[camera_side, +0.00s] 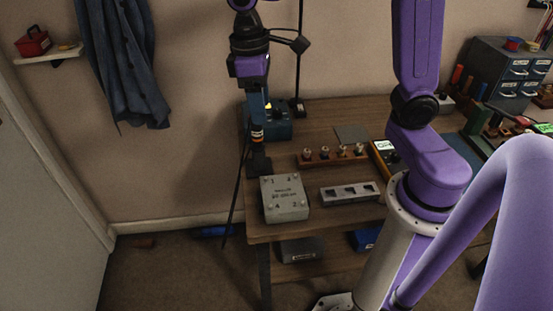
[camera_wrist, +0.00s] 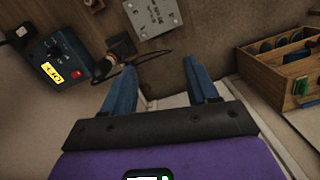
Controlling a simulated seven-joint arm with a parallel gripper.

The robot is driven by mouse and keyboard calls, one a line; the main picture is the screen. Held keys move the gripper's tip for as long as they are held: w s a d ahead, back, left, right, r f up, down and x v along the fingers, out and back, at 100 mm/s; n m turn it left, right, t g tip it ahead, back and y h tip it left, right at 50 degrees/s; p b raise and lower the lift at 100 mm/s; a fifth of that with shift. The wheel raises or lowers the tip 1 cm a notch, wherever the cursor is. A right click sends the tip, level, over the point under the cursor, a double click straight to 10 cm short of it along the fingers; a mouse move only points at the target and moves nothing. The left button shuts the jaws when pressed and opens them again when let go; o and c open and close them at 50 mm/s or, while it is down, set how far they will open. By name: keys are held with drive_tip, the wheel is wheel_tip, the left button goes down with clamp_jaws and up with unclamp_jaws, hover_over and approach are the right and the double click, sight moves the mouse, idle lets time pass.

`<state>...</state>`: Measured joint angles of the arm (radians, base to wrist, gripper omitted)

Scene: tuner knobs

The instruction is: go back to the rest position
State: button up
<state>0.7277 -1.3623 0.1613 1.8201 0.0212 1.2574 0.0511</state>
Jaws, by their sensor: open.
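My gripper (camera_side: 257,112) hangs above the left end of the bench, pointing down. In the wrist view its two blue fingers (camera_wrist: 160,66) stand wide apart, with nothing between them. The grey box with numbered corners (camera_side: 285,198) sits on the bench's front left corner; it also shows at the top of the wrist view (camera_wrist: 152,14). A wooden rack (camera_side: 333,159) holds several small knobs. A grey block with three square recesses (camera_side: 349,194) lies in front of the rack. None of these touches my gripper.
A blue device with a yellow display (camera_side: 280,122) stands behind my gripper. A dark stand with a cable (camera_side: 258,160) is just below it. A wooden compartment box (camera_wrist: 275,72) shows at right in the wrist view.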

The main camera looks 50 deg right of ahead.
drive_tip(key=s+d+f+n, duration=0.2)
drive_tip(key=s+n, duration=0.1)
drive_tip(key=s, duration=0.6)
drive_tip(key=s+d+f+n+t+y, duration=0.1)
drive_tip(key=s+d+f+n, duration=0.1)
drive_tip(key=s, duration=0.7)
drive_tip(key=shift+s+d+f+n, duration=0.25)
drive_tip(key=shift+f+n, duration=0.25)
drive_tip(key=shift+f, duration=0.1)
